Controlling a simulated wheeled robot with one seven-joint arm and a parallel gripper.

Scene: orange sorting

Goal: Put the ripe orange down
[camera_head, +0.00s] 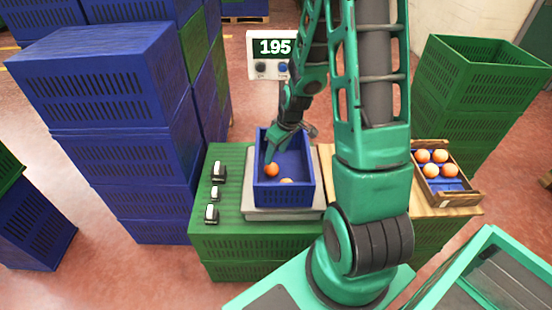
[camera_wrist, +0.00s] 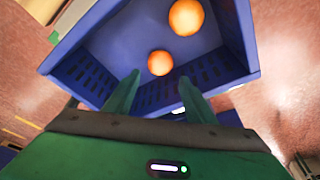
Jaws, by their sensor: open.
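A deep orange fruit (camera_head: 271,170), the riper-looking one, lies in the blue crate (camera_head: 300,203) on the scale. It also shows in the wrist view (camera_wrist: 160,62), just beyond and between my fingertips. A paler orange (camera_head: 287,181) lies in the same crate, partly hidden by its front wall; in the wrist view it is at the top (camera_wrist: 186,17). My gripper (camera_head: 270,156) reaches down into the crate's left side. Its two fingers (camera_wrist: 158,79) are apart in the wrist view, with nothing held between them.
The scale (camera_head: 256,214) stands on a green crate stack (camera_head: 233,240), beside several small black-and-white items. A display (camera_head: 273,50) reads 195. A wooden tray (camera_head: 458,200) with several oranges stands at right. Blue crates (camera_head: 100,90) are stacked at left, green ones (camera_head: 480,75) at right.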

